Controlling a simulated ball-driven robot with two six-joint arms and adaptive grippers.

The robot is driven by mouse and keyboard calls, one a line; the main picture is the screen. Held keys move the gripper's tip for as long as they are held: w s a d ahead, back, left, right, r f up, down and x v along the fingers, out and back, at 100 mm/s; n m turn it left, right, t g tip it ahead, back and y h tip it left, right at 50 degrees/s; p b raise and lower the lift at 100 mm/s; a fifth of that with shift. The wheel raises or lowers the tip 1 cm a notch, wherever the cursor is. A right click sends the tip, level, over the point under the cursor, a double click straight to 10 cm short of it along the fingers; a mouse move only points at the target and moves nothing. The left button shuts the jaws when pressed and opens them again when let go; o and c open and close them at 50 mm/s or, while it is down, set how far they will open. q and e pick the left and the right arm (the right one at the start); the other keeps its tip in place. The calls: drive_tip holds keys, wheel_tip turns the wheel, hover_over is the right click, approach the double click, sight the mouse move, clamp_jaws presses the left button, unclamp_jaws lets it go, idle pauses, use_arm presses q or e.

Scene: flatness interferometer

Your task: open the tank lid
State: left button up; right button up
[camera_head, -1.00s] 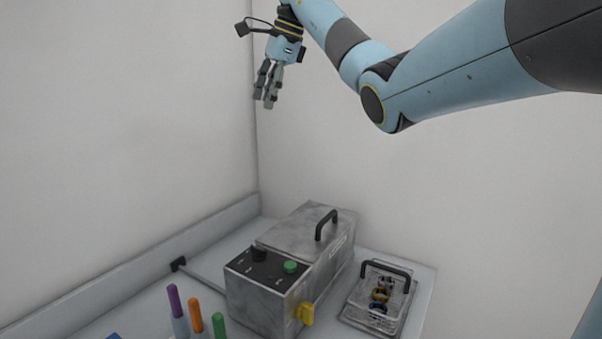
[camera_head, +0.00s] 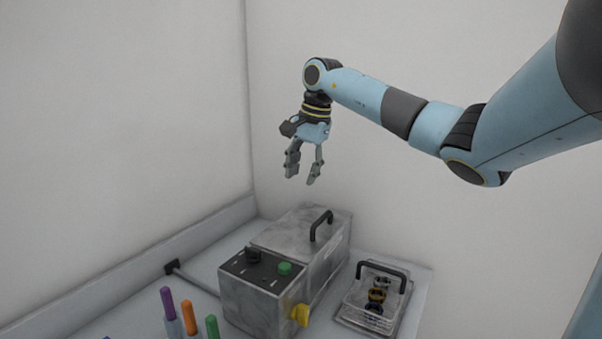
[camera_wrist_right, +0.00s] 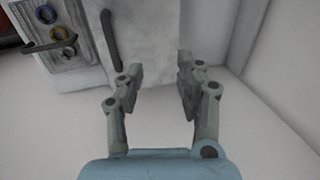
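The grey metal tank (camera_head: 255,300) stands on the bench, with a control panel at its near end. Its lid (camera_head: 290,236) lies shut on top and carries a black handle (camera_head: 321,225). My right gripper (camera_head: 302,182) is open and empty, pointing down above the lid and clear of it. In the right wrist view the lid (camera_wrist_right: 150,35) and its handle (camera_wrist_right: 109,38) show beyond and left of the open fingers (camera_wrist_right: 161,85). My left gripper is not in view.
Purple, orange (camera_head: 188,317) and green handled tools stand at the front left. The tank has a yellow tap (camera_head: 300,315). Walls stand behind and left.

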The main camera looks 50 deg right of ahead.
drive_tip(key=shift+x, duration=0.9)
clamp_jaws()
drive_tip(key=c, duration=0.7)
unclamp_jaws()
drive_tip(key=o, duration=0.7)
drive_tip(key=shift+r, duration=0.1)
drive_tip(key=v, duration=1.2)
